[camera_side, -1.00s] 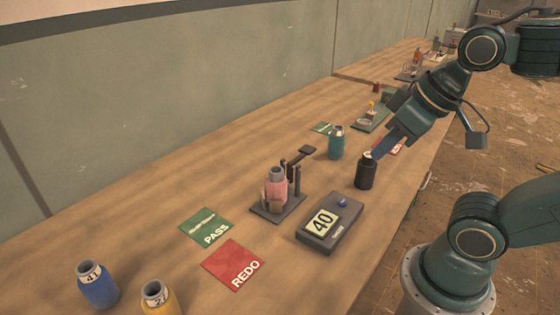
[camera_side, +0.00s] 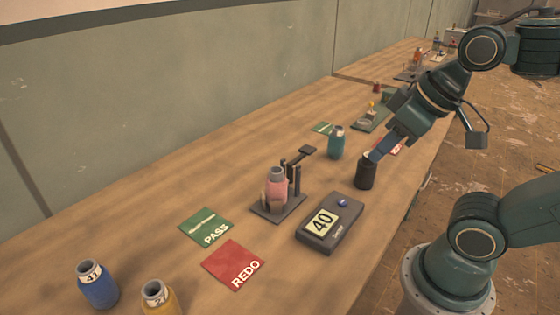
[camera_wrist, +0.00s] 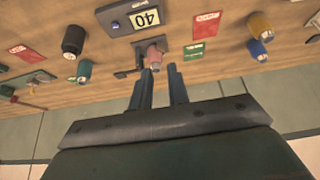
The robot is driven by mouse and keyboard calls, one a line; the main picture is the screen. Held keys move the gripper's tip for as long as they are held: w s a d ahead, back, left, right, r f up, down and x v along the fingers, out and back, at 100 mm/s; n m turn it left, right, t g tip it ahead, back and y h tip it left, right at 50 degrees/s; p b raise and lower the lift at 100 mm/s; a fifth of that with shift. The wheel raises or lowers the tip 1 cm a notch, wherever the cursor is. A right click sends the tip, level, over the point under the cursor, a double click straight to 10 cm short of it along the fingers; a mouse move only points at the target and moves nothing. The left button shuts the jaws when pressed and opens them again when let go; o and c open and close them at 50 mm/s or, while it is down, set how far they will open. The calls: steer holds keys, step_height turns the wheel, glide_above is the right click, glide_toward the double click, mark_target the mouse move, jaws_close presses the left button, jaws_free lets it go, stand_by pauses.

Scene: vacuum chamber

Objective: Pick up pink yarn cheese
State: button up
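A pink yarn cheese (camera_side: 277,188) stands upright in a small dark holder (camera_side: 270,210) near the middle of the bench. It also shows in the wrist view (camera_wrist: 154,57), beyond the fingertips and roughly in line with the gap between them. My gripper (camera_side: 374,157) is behind and to the right of it in the side view, apart from it, with its fingers overlapping the top of a black spool (camera_side: 365,174). I cannot tell whether they touch that spool. The wrist view shows two separated fingers (camera_wrist: 160,70) with nothing between them.
A device reading 40 (camera_side: 330,222) is right of the holder. A teal spool (camera_side: 336,143) stands behind. A green PASS card (camera_side: 207,227) and red REDO card (camera_side: 233,264) lie in front, with blue (camera_side: 97,288) and yellow (camera_side: 160,300) spools at front left.

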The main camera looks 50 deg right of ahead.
steer(key=o, duration=1.3)
steer(key=shift+c, duration=0.2)
steer(key=w+d+m+g+y, duration=0.25)
steer(key=w+m, duration=0.65)
steer(key=w, duration=0.8)
steer(key=w+d+f+m+g+y, duration=0.1)
steer(key=w+d+f+m, duration=0.2)
steer(key=w+f+m, duration=0.1)
steer(key=w+d+f+m+g+y, duration=0.1)
steer(key=w+d+f+m+g, duration=0.1)
steer(key=w+d+f+m, duration=0.2)
step_height(320, 180, down, 4)
steer(key=shift+w+d+r+m, duration=0.15)
steer(key=shift+w+d+m, duration=0.25)
steer(key=shift+w, duration=0.65)
